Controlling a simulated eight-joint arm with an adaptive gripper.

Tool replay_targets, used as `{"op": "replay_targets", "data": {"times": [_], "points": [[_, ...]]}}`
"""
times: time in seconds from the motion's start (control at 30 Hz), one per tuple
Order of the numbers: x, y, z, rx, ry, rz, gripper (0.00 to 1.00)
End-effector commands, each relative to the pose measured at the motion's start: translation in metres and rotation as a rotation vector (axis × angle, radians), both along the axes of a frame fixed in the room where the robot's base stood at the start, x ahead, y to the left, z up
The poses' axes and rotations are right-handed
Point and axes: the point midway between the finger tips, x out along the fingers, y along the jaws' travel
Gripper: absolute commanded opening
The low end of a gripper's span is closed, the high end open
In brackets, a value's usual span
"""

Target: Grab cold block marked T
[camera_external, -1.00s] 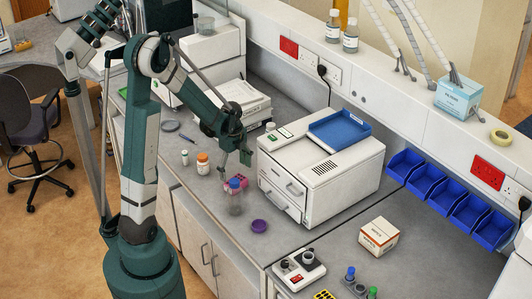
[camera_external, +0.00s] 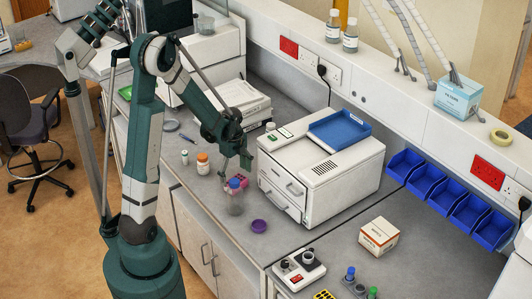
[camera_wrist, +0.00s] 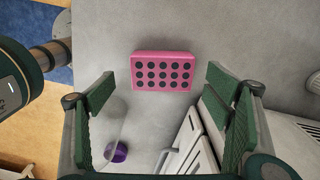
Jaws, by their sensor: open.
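A pink block (camera_wrist: 162,71) with rows of dark round holes lies flat on the grey counter, ahead of my gripper in the wrist view. No letter T is readable on it. My gripper (camera_external: 236,172) is open and empty, pointing down just over the block. In the wrist view my open gripper (camera_wrist: 162,84) has its fingers on both sides, with the block between their lines and apart from them.
A white machine (camera_external: 330,178) stands close on the right, with a blue tray (camera_external: 339,130) on top. An orange-capped bottle (camera_external: 203,168) and a small vial stand left.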

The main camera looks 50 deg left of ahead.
Motion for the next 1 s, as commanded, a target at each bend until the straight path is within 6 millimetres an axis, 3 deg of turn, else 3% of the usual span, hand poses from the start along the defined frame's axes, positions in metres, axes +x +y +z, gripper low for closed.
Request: {"op": "replay_targets", "data": {"times": [0.47,1.0], "points": [[0.001,0.0,-0.006,0.0,0.0,0.0,0.78],[0.004,0.0,-0.046,0.0,0.0,0.0,0.78]]}}
